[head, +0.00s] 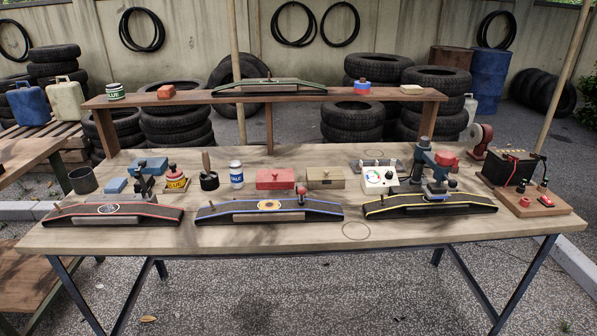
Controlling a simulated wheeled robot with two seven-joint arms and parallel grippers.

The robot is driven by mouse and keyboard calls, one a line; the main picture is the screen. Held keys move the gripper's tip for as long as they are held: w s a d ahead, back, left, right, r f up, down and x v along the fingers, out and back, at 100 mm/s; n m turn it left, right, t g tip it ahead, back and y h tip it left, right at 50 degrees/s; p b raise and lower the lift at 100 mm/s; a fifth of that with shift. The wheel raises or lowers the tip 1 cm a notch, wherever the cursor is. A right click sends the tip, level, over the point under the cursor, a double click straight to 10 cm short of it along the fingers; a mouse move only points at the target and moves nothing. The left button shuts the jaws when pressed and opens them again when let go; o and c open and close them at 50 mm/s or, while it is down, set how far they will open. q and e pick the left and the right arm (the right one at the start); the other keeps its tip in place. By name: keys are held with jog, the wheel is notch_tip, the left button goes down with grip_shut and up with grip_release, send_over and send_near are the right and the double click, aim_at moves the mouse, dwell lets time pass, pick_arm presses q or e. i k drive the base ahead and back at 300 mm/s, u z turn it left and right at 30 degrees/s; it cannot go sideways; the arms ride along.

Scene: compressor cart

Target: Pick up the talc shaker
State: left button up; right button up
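The talc shaker (236,174) looks to be the small upright bottle with a white lid and a blue label with pale lettering, though the lettering is too small to read surely. It stands on the wooden workbench (300,237), behind the blue-edged black stand (215,213). A dark pot with a brush handle (209,179) stands just left of it, and a red box (275,179) just right. Neither of my grippers shows in the head view.
Red-edged (70,216) and yellow-edged (385,208) stands lie along the bench front. A raised shelf (190,97) spans the back. The strip along the bench's front edge is mostly clear.

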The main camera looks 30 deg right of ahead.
aim_at(235, 166)
jog(key=z, duration=0.9)
jog(key=i, duration=0.45)
jog(key=u, duration=0.05)
